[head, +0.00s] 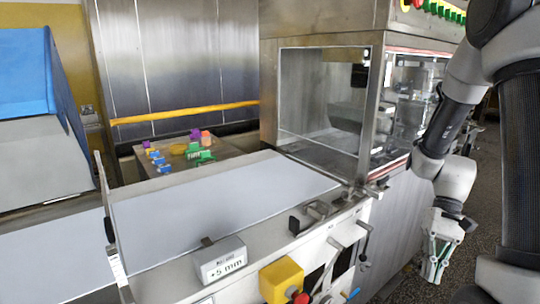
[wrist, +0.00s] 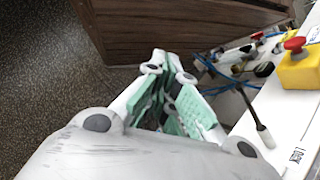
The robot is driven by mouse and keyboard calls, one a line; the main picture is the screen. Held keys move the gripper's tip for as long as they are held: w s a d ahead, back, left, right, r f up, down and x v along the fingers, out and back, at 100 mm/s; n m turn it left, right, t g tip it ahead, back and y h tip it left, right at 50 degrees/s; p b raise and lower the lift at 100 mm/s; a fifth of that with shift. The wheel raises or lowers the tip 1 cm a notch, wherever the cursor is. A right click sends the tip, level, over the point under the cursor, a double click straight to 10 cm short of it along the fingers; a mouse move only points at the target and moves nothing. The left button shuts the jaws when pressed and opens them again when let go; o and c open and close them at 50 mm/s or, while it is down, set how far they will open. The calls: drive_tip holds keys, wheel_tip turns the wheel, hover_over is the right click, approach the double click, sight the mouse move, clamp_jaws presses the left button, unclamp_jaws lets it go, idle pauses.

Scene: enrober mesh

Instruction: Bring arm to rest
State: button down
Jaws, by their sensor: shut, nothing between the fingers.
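My gripper (head: 434,268) hangs down at the right of the head view, in front of the machine's side and above the dark speckled floor. It is apart from the machine and holds nothing. In the wrist view my gripper (wrist: 168,72) points away from the camera, with its green-padded fingers close together at the tips. My arm is bent, with its upper part at the right edge of the head view.
The machine has a grey belt (head: 220,205), a yellow box with a red button (head: 282,280), levers (head: 364,240) and a "+5 mm" block (head: 221,262) along its front. Small coloured pieces (head: 195,145) lie on a tray behind. Speckled floor (wrist: 50,80) is clear below my gripper.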

drive_tip(key=s+r+n+t+h, duration=0.1)
drive_tip(key=r+t, duration=0.4)
drive_tip(key=r, duration=0.5)
drive_tip(key=s+r+n+t+h, duration=0.2)
drive_tip(key=s+r+t+h, duration=0.1)
drive_tip(key=r, duration=0.8)
drive_tip(key=shift+s+a+n+t, duration=0.35)
drive_tip(key=shift+s+t, duration=0.1)
drive_tip(key=shift+t, duration=0.75)
